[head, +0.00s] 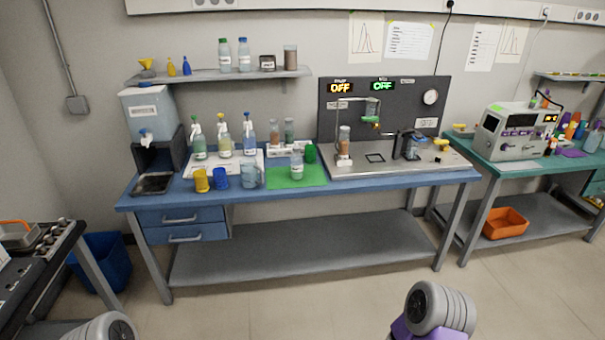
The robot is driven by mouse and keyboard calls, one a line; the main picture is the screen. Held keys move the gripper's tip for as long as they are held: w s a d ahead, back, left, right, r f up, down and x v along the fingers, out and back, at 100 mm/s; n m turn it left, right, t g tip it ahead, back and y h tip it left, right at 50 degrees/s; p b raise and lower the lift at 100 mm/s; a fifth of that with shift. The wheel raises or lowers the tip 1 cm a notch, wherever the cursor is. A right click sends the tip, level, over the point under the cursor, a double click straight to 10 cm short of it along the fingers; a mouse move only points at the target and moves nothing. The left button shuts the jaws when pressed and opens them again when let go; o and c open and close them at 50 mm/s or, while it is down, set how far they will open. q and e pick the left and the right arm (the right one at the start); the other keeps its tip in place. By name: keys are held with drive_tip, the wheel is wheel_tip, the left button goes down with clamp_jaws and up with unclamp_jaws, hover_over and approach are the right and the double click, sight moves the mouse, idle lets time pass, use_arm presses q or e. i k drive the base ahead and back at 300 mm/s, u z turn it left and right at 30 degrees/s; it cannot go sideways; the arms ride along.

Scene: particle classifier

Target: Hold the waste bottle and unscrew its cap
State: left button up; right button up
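Several bottles stand at the blue workbench, and their labels are too small to read, so I cannot tell which is the waste bottle. One labelled clear bottle (296,166) stands upright on the green mat (312,178). A small green object (310,153) is just behind it. A bottle with a green cap (225,56) and one with a blue cap (244,55) stand on the wall shelf. Only parts of my own arms show at the bottom edge, well in front of the bench; neither gripper is in view.
The blue bench (345,190) also carries spray bottles on a white tray (255,167), a yellow cup (201,180), a blue cup (220,178) and a glass beaker (250,177). A metal apparatus plate (440,163) fills its right side. Floor in front is clear.

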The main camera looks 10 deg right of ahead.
sight(296, 158)
drive_tip(key=z, duration=0.6)
drive_tip(key=i, duration=1.7)
drive_tip(key=u, duration=0.55)
